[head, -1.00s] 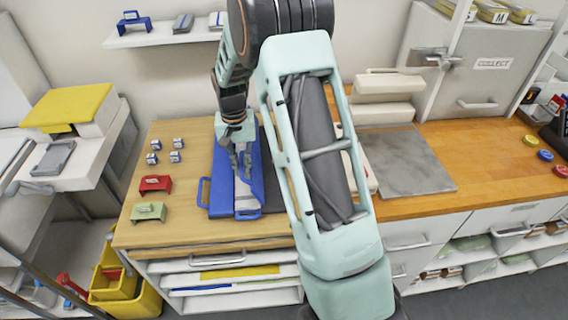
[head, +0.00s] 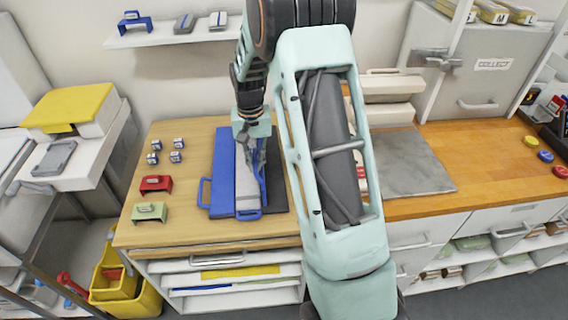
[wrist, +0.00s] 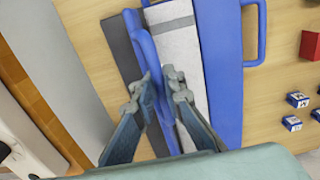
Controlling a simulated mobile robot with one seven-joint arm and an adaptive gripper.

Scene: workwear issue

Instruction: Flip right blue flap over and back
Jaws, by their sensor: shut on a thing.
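The right blue flap (head: 263,187) stands raised on edge along the right side of the pale grey strip (head: 247,190). It also shows in the wrist view (wrist: 146,52), running down between my fingers. My gripper (head: 256,172) is shut on this flap; the fingers (wrist: 160,76) lie on either side of it in the wrist view. The left blue flap (head: 224,165), with its loop handle (head: 204,192), lies flat to the left of the strip. A dark grey board (head: 278,192) shows to the right of the raised flap. My fingers partly hide the flap.
Red (head: 155,184) and green (head: 150,212) blocks with handles and several small blue-and-white boxes (head: 176,156) stand on the wood to the left. A grey slab (head: 410,165) lies to the right, partly behind my arm. The wood left of the flaps is mostly clear.

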